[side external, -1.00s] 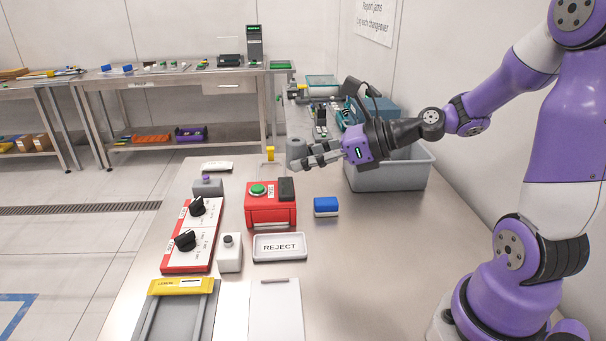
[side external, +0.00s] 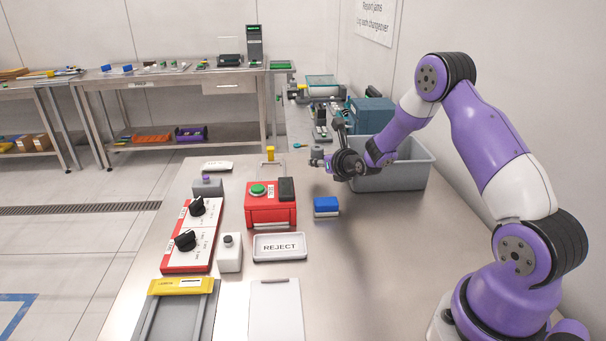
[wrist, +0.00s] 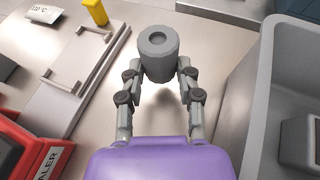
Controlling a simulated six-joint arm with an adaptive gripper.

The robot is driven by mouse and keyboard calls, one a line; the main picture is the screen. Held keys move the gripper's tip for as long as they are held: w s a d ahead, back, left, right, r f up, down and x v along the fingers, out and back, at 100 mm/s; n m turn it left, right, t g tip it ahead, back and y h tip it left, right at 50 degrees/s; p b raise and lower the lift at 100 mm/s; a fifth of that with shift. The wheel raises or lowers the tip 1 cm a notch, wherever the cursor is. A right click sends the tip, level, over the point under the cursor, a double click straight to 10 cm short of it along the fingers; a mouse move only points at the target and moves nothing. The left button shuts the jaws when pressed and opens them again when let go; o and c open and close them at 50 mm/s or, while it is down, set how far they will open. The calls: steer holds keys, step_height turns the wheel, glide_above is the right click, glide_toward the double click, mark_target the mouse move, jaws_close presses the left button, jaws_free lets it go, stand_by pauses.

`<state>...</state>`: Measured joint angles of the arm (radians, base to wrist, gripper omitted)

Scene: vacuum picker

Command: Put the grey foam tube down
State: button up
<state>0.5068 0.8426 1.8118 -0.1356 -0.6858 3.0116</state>
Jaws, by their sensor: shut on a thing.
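The grey foam tube (wrist: 157,58) is held between the two fingertips of my gripper (wrist: 158,70) in the wrist view, with its round hole facing the camera. In the side view the tube (side external: 316,154) is small, at the left tip of my gripper (side external: 327,162). My gripper is shut on it. It is over the far part of the steel table, left of the grey bin and behind the blue block. I cannot tell whether the tube touches the table.
The grey bin (side external: 412,180) stands close on the right; its wall also shows in the wrist view (wrist: 250,110). A red box with a green button (side external: 270,210), a blue block (side external: 326,206) and a REJECT tray (side external: 279,246) stand nearer. Bare table (side external: 370,260) lies at front right.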

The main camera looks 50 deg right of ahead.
mark_target(321, 180)
steer(key=shift+f, duration=1.75)
steer(key=o, duration=1)
steer(key=shift+f, duration=0.1)
